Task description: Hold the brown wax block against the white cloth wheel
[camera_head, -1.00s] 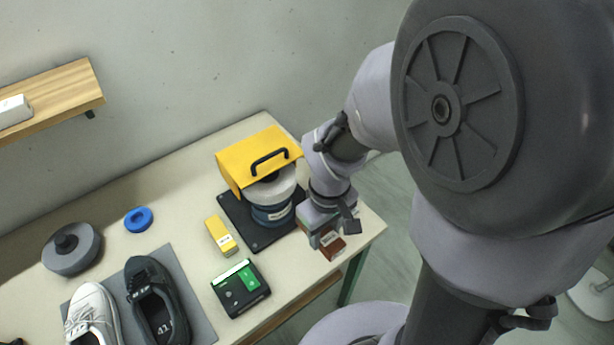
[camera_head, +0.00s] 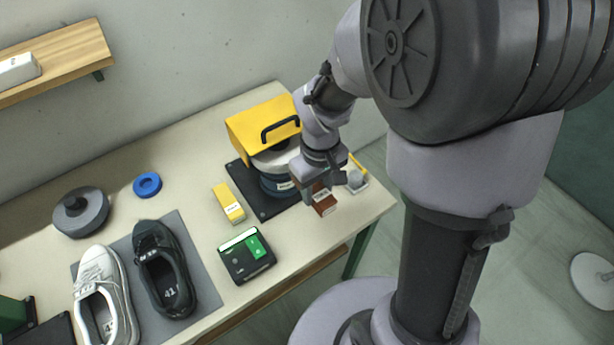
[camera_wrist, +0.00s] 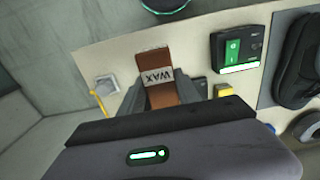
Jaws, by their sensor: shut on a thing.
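The brown wax block (camera_head: 324,203), labelled WAX, is in my gripper (camera_head: 320,189) at the front right of the table. In the wrist view the block (camera_wrist: 157,68) sits between the two fingers of my gripper (camera_wrist: 160,96), which are shut on it. The white cloth wheel (camera_head: 270,161) is a pale disc under the yellow hood, above a blue drum. My gripper and the block are just right of the wheel's machine, apart from the wheel as far as I see. My wrist hides part of the wheel's right side.
The yellow hood (camera_head: 262,127) covers the wheel's top. A yellow box (camera_head: 228,203) and a green-and-black control box (camera_head: 247,256) stand left of the block. A small white tray (camera_head: 357,181) lies right of my gripper. Shoes rest on a grey mat (camera_head: 205,287).

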